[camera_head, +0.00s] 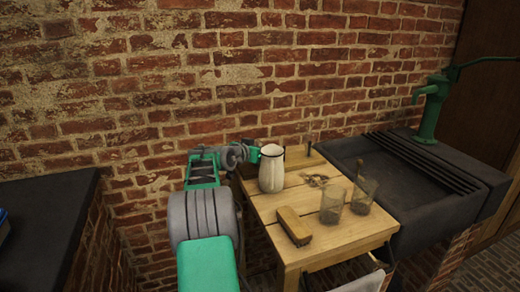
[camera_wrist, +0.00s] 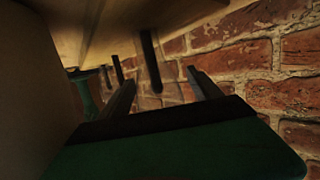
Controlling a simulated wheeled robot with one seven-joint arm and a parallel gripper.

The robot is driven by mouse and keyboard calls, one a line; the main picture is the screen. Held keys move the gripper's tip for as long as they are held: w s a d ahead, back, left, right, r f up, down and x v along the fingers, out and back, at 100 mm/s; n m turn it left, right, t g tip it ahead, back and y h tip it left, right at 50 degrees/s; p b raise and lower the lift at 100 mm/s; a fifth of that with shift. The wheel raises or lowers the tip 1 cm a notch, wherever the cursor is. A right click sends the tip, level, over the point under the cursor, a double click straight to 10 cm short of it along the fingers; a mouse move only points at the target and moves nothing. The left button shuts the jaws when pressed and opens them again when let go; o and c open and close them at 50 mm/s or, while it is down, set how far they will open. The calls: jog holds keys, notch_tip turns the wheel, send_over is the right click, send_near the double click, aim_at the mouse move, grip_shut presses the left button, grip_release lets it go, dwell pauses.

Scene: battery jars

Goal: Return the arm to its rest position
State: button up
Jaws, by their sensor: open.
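My arm reaches over the table's far left corner in the head view, and its hand ends just left of and behind the white jug (camera_head: 271,170). The jug hides my fingers there. Brick wall shows beyond the fingers. A large pale surface (camera_wrist: 30,90), apparently the jug, fills the left edge close to the hand. The wooden table (camera_head: 268,209) carries the jug upright near its back left.
Two glass jars (camera_head: 332,207) (camera_head: 363,196) with dark contents stand on the table's right side. A brush (camera_head: 294,226) lies in front, and a small tangled item (camera_head: 316,180) lies behind. A dark sink (camera_head: 410,190) with a green pump (camera_head: 431,108) is right. A dark counter (camera_head: 40,230) is left.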

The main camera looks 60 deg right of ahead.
jog(key=shift+a, duration=0.1)
jog(key=v, duration=0.8)
jog(key=shift+w, duration=0.1)
jog(key=w+a+r+n+t+y+p, duration=0.1)
jog(key=w+a+n+t+y+p, duration=0.3)
jog(key=a, duration=0.6)
jog(key=w+a+r+n+y+p, duration=0.1)
jog(key=w+a+n+p, duration=0.1)
jog(key=w+a, duration=0.6)
jog(key=w+a+r+n+t+y+p, duration=0.1)
jog(key=w+a+n+t+y+p, duration=0.15)
jog(key=a, duration=0.95)
jog(key=s+a+n+y+p, duration=0.3)
jog(key=a+n+y, duration=0.1)
jog(key=a, duration=1.1)
jog(key=s+a+f+n+g+y+p, duration=0.1)
jog(key=s+a+n, duration=0.2)
jog(key=s+a, duration=0.2)
jog(key=s+a+f+n+g+y+p, duration=0.1)
jog(key=s+a+n+y+p, duration=0.1)
jog(key=s+a, duration=0.4)
jog(key=a+n, duration=0.1)
jog(key=a, duration=0.4)
jog(key=shift+a+p, duration=0.25)
jog(key=shift+p, duration=0.05)
jog(key=shift+n, duration=0.25)
